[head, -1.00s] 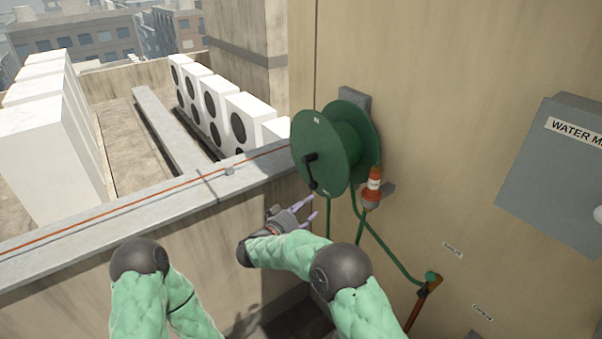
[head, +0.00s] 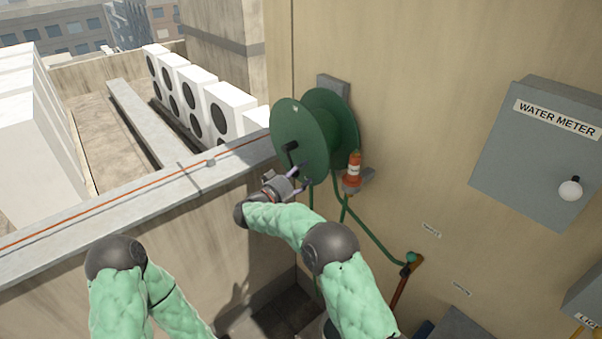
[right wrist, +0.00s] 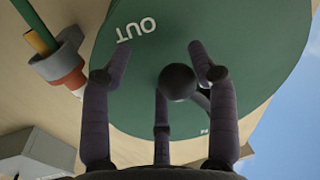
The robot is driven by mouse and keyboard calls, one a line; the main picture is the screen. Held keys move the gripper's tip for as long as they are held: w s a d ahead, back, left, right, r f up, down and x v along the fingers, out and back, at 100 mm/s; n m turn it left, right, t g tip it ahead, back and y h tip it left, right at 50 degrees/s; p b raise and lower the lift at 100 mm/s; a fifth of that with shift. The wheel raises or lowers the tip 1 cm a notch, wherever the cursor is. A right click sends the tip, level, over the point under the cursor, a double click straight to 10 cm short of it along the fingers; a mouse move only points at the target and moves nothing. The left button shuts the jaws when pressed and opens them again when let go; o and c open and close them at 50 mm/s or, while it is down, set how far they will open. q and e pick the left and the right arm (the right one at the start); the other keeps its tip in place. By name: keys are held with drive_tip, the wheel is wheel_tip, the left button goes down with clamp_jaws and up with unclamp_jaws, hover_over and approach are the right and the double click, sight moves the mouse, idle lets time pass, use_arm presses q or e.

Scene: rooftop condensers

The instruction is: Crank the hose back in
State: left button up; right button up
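The green hose reel (head: 300,135) is mounted on the beige wall. Its black crank (head: 291,147) is on the near disc, with the arm pointing down. My right gripper (head: 298,181) is at the crank's lower end. In the right wrist view, its fingers (right wrist: 163,75) are spread around the round black crank knob (right wrist: 178,82), open, with no clear grip on it. The disc there (right wrist: 230,40) reads "OUT". Green hose (head: 375,236) hangs below the reel and runs to a wall tap (head: 411,258). My left gripper is out of view.
An orange, white-banded piece (head: 354,163) sits in a grey bracket right of the reel. A water meter box (head: 530,150) is further right. A parapet (head: 140,200) with an orange line on top runs left, with white condensers (head: 228,105) beyond.

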drive_tip(key=shift+w+d+r, duration=0.1)
drive_tip(key=shift+d, duration=0.2)
drive_tip(key=shift+d, duration=0.1)
